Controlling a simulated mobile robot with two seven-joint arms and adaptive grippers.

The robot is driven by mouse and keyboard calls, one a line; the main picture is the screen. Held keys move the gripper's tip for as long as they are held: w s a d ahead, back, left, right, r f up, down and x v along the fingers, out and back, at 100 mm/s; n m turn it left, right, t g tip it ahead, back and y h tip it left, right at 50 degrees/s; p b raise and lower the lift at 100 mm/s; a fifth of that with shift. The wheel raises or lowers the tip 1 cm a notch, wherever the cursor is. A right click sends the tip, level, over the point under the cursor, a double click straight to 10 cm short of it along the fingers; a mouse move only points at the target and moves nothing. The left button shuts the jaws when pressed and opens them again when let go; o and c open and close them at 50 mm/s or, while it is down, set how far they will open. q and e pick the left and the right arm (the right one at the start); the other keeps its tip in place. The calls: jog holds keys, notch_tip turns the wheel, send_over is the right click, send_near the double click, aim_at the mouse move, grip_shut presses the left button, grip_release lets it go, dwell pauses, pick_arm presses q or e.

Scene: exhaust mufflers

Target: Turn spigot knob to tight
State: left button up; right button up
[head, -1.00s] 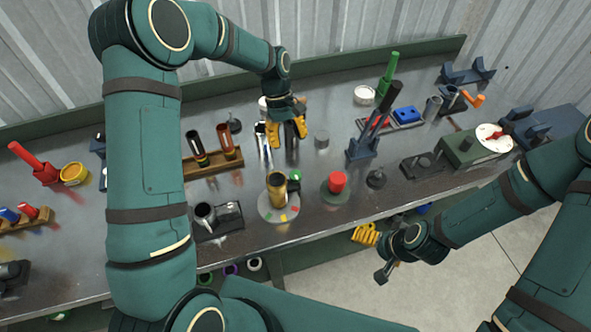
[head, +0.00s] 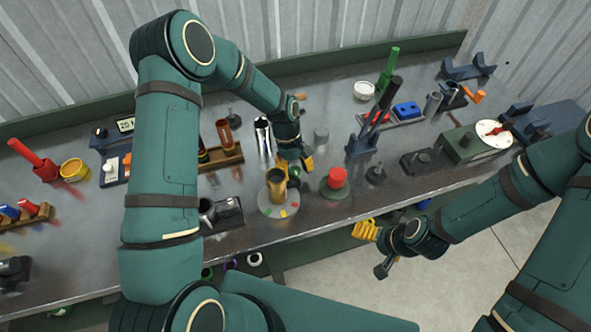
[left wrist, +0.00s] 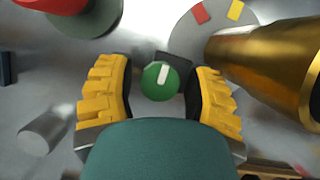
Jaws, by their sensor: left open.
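The green spigot knob (left wrist: 160,81) has a white bar across its face and a dark block behind it in the left wrist view. My left gripper (left wrist: 167,98) is open, its yellow fingers either side of the knob with gaps between.
A red knob on a round base (head: 336,178) stands right of the cylinder. A dark block with a metal cup (head: 222,214) is to its left. A small grey cylinder (head: 321,136) and a tool holder (head: 361,148) stand behind and right.

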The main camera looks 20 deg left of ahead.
pick_arm(q)
grip_shut()
jog(key=shift+m, duration=0.3)
jog(key=m+g+y+b, duration=0.1)
jog(key=m, duration=0.2)
jog(key=shift+f+b, duration=0.1)
jog(key=shift+b, duration=0.3)
jog(key=m+y+b, duration=0.1)
jog(key=m+y, duration=0.1)
jog(key=m, duration=0.3)
jog(key=m+y+b, duration=0.1)
jog(key=m, duration=0.3)
jog(key=shift+s+m+y, duration=0.1)
jog(key=shift+m+y, duration=0.2)
jog(key=shift+y, duration=0.1)
jog(key=m+t+y+b, duration=0.1)
jog(key=m, duration=0.3)
jog(key=shift+m, duration=0.3)
jog(key=shift+y, duration=0.3)
